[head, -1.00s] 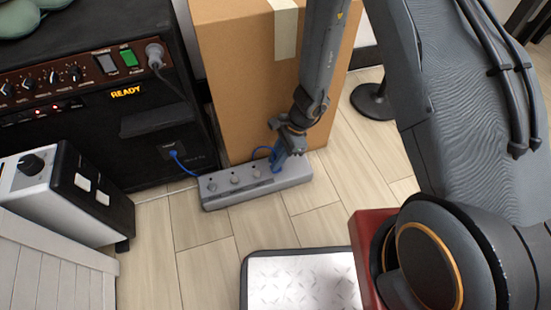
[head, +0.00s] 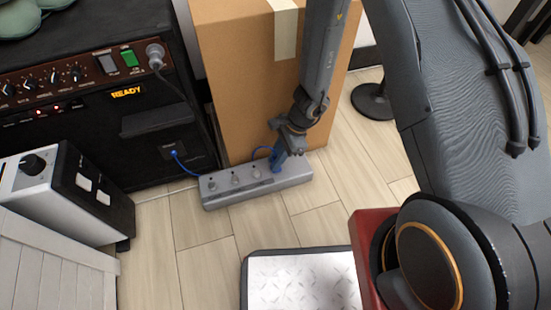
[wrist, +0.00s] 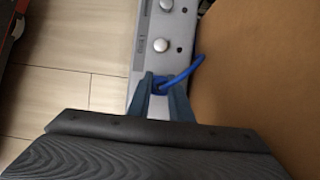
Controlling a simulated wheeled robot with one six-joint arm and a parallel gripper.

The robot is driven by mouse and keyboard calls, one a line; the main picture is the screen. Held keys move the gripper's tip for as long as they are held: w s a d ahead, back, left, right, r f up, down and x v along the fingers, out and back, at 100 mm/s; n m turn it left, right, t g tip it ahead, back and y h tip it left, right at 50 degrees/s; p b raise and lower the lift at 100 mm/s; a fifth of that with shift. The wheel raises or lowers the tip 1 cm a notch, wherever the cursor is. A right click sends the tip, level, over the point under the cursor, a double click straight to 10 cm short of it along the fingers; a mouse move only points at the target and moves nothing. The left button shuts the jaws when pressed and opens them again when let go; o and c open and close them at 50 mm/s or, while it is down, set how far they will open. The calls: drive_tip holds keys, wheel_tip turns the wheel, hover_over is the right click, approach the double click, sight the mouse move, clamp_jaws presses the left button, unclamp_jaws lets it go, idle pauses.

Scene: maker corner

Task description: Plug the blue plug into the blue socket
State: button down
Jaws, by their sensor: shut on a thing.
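My gripper (head: 278,161) is at the right end of a grey power strip (head: 225,194) on the floor, pointing down at its top. In the wrist view, my two fingers (wrist: 160,92) are shut on the blue plug (wrist: 159,84), with its blue cord (wrist: 187,74) looping off to the right. The plug is right over or against the strip's end; the fingers hide its underside, so I cannot tell if it is seated. No blue socket can be made out; the strip's face under the plug is hidden. Several round silver fittings show along the strip.
A cardboard box (head: 235,75) stands close behind the strip. A black amplifier (head: 85,150) with a blue cord in its front panel (head: 175,153) is at left. A silver-and-black device (head: 65,195) and a metal-topped platform (head: 300,283) are nearer. The wooden floor (head: 205,235) before the strip is clear.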

drive_tip(key=shift+f+b, duration=0.45)
drive_tip(key=shift+f, duration=0.15)
drive_tip(key=c, duration=1.5)
unclamp_jaws()
drive_tip(key=shift+c, duration=0.2)
drive_tip(key=p+v, duration=0.4)
drive_tip(key=v, duration=0.3)
drive_tip(key=shift+d+r, duration=0.2)
drive_tip(key=shift+r, duration=0.15)
